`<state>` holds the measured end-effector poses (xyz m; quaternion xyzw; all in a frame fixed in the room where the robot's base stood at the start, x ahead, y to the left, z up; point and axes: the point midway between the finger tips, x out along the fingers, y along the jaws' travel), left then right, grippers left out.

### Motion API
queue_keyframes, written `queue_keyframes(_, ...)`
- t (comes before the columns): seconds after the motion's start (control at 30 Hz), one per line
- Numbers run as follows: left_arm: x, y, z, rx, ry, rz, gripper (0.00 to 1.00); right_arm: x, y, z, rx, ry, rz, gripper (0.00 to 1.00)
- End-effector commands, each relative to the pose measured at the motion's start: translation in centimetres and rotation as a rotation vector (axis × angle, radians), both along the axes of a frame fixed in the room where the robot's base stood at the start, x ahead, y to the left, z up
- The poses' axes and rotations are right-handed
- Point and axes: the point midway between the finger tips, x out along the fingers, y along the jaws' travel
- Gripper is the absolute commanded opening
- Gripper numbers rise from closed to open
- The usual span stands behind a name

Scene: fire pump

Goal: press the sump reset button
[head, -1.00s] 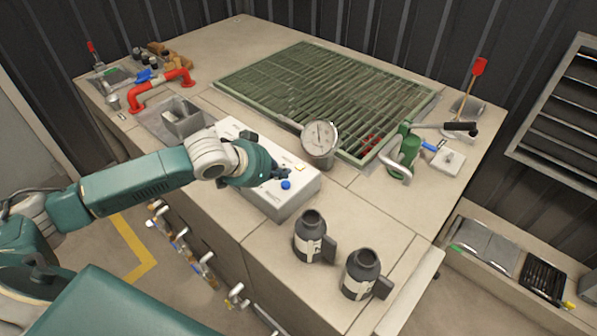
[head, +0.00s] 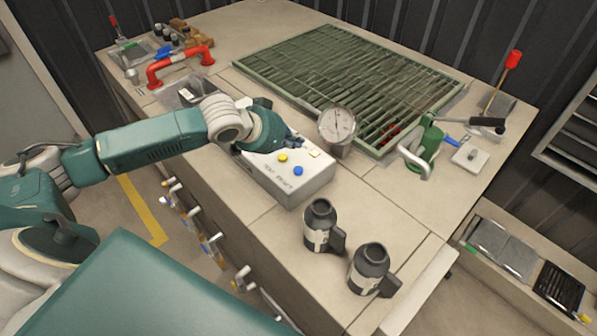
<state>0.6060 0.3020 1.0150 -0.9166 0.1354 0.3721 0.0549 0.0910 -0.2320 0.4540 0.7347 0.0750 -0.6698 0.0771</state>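A pale grey control box (head: 318,181) sits at the near edge of the bench. On its top I see a yellow button (head: 283,157) and a blue button (head: 298,170) side by side, and a small yellow-framed square (head: 314,153) farther right. My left gripper (head: 295,139) is over the far part of the box, just beyond the yellow button. Its dark fingers are small and overlap, so their opening is unclear. My teal wrist hides the box's left part. My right gripper is not in view.
A round gauge (head: 337,125) stands close to the right of my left gripper. Two dark flasks (head: 320,226) (head: 370,270) stand at the front right. A green grate (head: 330,75) fills the back. A red handle (head: 180,66) is at left, a green valve (head: 426,145) at right.

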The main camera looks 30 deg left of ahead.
Motion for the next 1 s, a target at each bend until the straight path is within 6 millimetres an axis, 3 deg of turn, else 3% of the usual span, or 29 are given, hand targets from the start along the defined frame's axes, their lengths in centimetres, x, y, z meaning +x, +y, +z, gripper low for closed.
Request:
queue_keyframes(0.03, 0.0, 0.0, -1.2, 0.0, 0.0, 0.0, 0.0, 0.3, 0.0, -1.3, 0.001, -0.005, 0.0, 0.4)
queue_keyframes(0.4, 0.0, 0.0, -5.6, 0.0, 0.0, 0.0, 0.0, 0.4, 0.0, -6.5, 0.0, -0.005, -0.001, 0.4)
queue_keyframes(0.63, 0.0, 0.0, -7.2, 0.0, 0.001, 0.001, 0.0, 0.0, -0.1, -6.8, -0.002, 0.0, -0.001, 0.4)
queue_keyframes(1.0, 0.0, 0.0, -7.3, 0.0, 0.0, 0.0, 0.0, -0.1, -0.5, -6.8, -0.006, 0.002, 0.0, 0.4)
